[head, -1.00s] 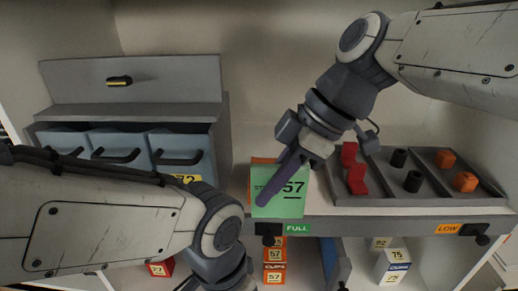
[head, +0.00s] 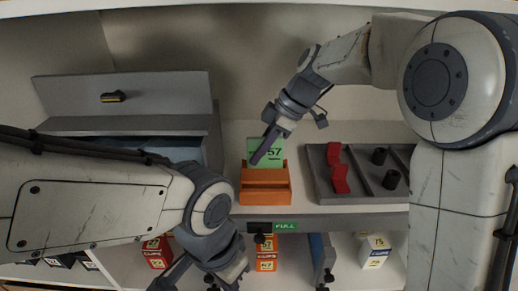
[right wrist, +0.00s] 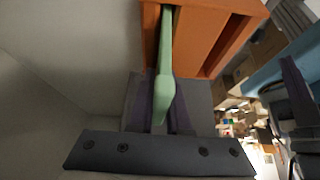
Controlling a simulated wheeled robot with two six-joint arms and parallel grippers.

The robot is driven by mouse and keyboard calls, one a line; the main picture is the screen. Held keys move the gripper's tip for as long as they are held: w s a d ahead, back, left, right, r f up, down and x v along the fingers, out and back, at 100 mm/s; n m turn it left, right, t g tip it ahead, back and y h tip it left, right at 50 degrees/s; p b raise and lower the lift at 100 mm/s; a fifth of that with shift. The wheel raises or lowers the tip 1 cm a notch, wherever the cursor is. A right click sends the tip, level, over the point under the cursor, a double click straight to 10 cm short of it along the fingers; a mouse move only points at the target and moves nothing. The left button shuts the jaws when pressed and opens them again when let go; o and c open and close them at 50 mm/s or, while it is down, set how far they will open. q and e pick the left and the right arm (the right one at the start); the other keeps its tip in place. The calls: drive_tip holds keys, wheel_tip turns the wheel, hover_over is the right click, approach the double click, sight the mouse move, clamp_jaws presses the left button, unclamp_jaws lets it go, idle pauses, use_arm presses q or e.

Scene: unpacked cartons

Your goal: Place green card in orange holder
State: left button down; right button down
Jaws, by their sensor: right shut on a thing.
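My right gripper (head: 262,157) is shut on the card from the front. In the right wrist view the card (right wrist: 166,60) sits edge-on between my fingers (right wrist: 160,103), and its far part lies between the walls of the orange holder (right wrist: 205,35). The card's lower edge overlaps the holder in the head view; how deep it sits in the slot I cannot tell. My left gripper (head: 205,275) hangs low at the bottom edge, partly cut off, away from the card.
A grey tray (head: 322,180) with red pieces (head: 338,170) and black cylinders (head: 385,168) stands right of the holder. A grey drawer unit (head: 215,150) is at the left. A green FULL label (head: 285,226) marks the shelf edge. Small boxes (head: 375,250) stand on the shelf below.

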drive_tip(key=shift+f, duration=0.25)
drive_tip(key=shift+f, duration=0.2)
drive_tip(key=c, duration=0.9)
unclamp_jaws()
drive_tip(key=shift+r, duration=0.1)
